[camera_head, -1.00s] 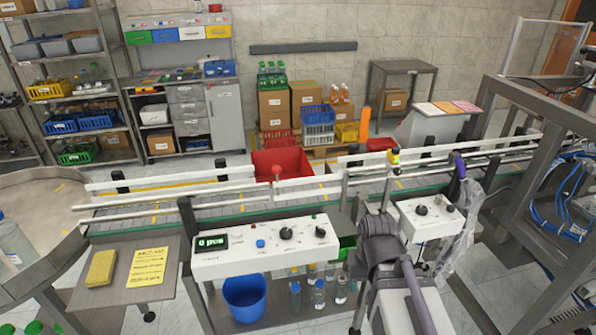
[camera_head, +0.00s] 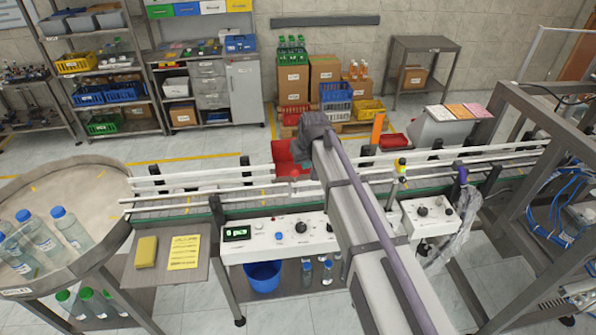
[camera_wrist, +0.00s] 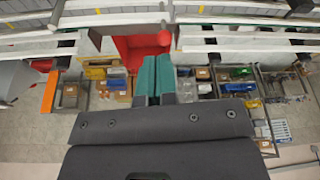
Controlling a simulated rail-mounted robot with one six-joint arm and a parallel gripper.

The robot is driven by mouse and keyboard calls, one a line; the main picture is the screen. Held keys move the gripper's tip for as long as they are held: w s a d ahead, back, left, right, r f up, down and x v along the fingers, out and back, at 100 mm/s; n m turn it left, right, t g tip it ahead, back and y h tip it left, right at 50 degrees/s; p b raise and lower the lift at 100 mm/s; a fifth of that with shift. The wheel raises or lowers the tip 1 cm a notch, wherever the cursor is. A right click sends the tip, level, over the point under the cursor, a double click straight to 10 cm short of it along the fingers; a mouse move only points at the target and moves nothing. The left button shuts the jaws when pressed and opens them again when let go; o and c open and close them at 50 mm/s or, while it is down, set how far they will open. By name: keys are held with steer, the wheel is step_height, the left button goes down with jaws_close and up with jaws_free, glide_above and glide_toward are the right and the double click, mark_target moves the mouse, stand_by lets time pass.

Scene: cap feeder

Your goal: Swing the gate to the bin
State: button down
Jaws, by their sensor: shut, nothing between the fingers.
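The red bin (camera_head: 284,154) stands behind the conveyor, partly hidden by my arm in the head view. In the wrist view the red bin (camera_wrist: 135,48) lies just beyond my fingertips, at a gap in the white guide rail. A small red knob (camera_wrist: 165,38) shows at the bin's right edge, close to the white rails. The gate itself is hard to tell from the rails, and my arm covers that stretch in the head view. My gripper (camera_wrist: 154,62) has its teal fingers together and empty, above the conveyor area. Contact with the knob or rail cannot be told.
The conveyor's white rails (camera_head: 205,178) run left and right of my arm. A control box (camera_head: 270,236) stands in front, with a blue bucket (camera_head: 262,274) below. A round table (camera_head: 85,190) with bottles is at left. A post with a yellow top (camera_head: 402,166) stands right of my arm.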

mark_target(298, 172)
steer(key=w+a+f+b, duration=0.1)
steer(key=w+f+b, duration=0.1)
steer(key=f+b, duration=0.1)
steer(key=w+f+b, duration=0.2)
steer(key=f+b, duration=0.2)
steer(key=w+a+f+b, duration=0.1)
steer(key=w+f+b, duration=0.1)
steer(key=f+b, duration=0.1)
steer(key=shift+w+a+f, duration=0.25)
steer(key=shift+a, duration=0.1)
